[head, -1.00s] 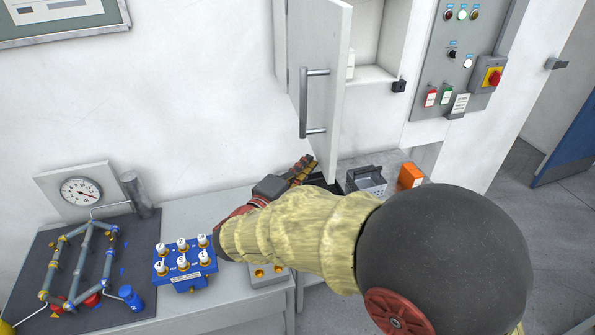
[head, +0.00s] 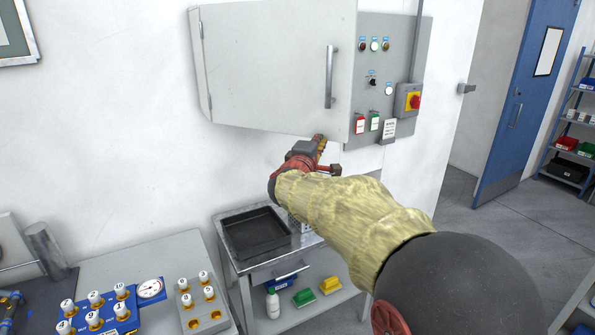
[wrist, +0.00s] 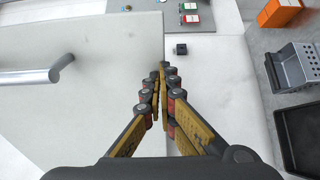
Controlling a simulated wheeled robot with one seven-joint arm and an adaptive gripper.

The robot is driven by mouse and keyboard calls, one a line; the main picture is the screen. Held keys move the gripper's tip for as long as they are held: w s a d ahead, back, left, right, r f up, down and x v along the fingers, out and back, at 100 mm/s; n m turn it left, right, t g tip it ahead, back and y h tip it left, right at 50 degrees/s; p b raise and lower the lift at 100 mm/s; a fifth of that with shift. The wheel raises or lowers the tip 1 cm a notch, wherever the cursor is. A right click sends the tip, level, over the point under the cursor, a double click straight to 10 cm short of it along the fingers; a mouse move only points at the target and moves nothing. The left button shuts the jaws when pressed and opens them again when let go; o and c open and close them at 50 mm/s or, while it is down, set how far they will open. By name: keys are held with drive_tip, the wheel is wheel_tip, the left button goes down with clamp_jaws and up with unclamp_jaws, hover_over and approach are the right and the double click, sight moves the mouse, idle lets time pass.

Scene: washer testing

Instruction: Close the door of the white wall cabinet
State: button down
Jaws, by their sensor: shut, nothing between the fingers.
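The white wall cabinet's door (head: 265,65) hides the cabinet's inside in the head view. It seems still ajar: in the wrist view a black catch block (wrist: 181,49) shows clear of the door (wrist: 110,110). A grey bar handle (head: 331,77) stands near the door's right edge; it also shows in the wrist view (wrist: 30,77). My gripper (head: 321,144) is just below the door's lower right part. In the wrist view its fingers (wrist: 162,72) are together and empty beside the door's edge. I cannot tell whether they touch it.
A control panel (head: 394,60) with buttons and a red switch is right of the cabinet. Below stands a trolley with a black tray (head: 256,233). A bench with a blue valve block (head: 105,315) is at lower left. Open floor lies at right.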

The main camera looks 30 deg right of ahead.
drive_tip(key=b+x, duration=0.5)
drive_tip(key=x, duration=1.1)
drive_tip(key=w+d+n+t+y+p, duration=0.2)
drive_tip(key=w+d+n+y+p, duration=0.1)
drive_tip(key=w, duration=0.6)
drive_tip(key=w+d+n+t+y+p, duration=0.3)
drive_tip(key=w+d+y, duration=0.1)
drive_tip(key=w, duration=0.5)
drive_tip(key=shift+w+d+y, duration=0.35)
drive_tip(key=shift+d+y, duration=0.05)
drive_tip(key=shift+a+r, duration=0.1)
drive_tip(key=shift+r, duration=0.15)
